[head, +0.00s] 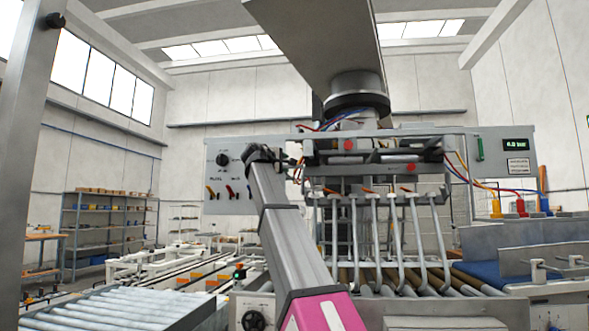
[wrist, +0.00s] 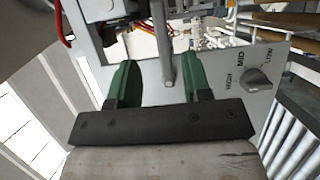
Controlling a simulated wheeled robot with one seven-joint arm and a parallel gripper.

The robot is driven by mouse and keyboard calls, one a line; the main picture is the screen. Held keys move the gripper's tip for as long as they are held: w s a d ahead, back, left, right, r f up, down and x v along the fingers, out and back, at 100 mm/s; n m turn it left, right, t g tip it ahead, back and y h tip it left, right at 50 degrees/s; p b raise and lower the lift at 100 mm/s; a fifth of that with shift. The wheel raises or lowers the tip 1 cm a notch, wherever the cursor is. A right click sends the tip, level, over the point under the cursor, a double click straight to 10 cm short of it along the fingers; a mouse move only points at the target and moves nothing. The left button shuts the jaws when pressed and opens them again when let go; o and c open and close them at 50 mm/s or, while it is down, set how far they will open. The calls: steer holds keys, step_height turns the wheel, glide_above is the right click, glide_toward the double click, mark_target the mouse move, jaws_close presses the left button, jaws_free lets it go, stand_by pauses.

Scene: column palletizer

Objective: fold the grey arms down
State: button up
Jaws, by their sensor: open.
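Several grey arms (head: 395,235) hang from the palletizing head (head: 375,150) in the head view, long and thin with bent lower ends above the rollers. My gripper (head: 286,160) is at the head's left side, beside the control panel (head: 212,178); its tips are hard to make out there. In the wrist view its two green fingers (wrist: 160,82) are apart. A grey bar with a rounded end (wrist: 165,50) shows between them, with space on both sides. I cannot tell whether this bar is a lever or part of an arm.
The panel has a knob (wrist: 258,80) marked HIGH, MID and LOW, close to my fingers, and small coloured levers (head: 230,191). Cables hang around the head. A roller conveyor (head: 125,307) lies at lower left and a blue belt (head: 495,275) at right.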

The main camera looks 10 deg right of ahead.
steer(key=x, duration=0.9)
steer(key=shift+w, duration=0.2)
jaws_close()
